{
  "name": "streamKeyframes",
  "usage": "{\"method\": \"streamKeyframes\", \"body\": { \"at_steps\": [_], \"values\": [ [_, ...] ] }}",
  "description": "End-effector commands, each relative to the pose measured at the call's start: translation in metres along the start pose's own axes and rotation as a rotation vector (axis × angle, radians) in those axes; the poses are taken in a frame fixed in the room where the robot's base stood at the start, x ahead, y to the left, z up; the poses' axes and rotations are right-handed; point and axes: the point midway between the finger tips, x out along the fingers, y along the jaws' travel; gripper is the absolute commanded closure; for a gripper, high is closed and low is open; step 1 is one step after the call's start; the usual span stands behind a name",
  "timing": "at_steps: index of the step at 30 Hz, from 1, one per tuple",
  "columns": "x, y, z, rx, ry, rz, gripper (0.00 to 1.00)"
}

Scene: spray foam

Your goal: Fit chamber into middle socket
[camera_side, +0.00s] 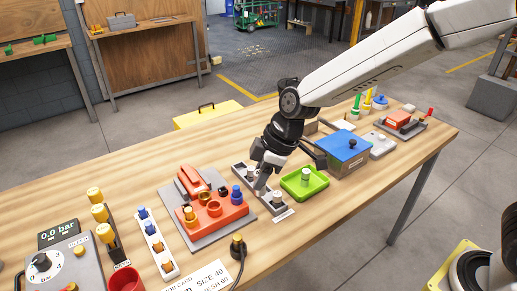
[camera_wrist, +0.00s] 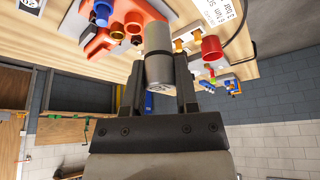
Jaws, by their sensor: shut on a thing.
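My gripper (camera_wrist: 158,85) is shut on a grey cylinder, the chamber (camera_wrist: 158,45), which sticks out past the fingertips in the wrist view. In the side view my gripper (camera_side: 263,178) is over the grey rack, right of the orange socket block (camera_side: 215,219), and the chamber is hard to make out there. The block also shows at the upper left of the wrist view, with open round sockets (camera_wrist: 133,22) beside the chamber. The chamber appears apart from the block. In the side view the block has round sockets (camera_side: 214,208) on top, and a brass-coloured part stands at its left.
A grey rack (camera_side: 281,203) with small cylinders lies below my gripper. A green tray (camera_side: 317,189) holding a pale cylinder and a blue-lidded box (camera_side: 344,145) stand to the right. A white strip with fittings (camera_side: 157,243) and a red cup (camera_side: 126,280) are at the left front.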

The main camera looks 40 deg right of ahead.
Motion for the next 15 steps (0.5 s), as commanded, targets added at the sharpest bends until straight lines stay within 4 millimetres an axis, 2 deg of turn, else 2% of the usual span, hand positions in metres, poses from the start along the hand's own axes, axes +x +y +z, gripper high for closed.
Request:
{"method": "streamKeyframes", "body": {
  "at_steps": [3, 6, 15],
  "values": [
    [-0.003, -0.014, -0.003, -0.066, 0.000, -0.027, 1.00],
    [-0.004, -0.019, -0.004, -0.094, 0.001, -0.038, 1.00],
    [-0.001, -0.019, -0.006, -0.102, -0.001, -0.042, 1.00]
  ]
}}
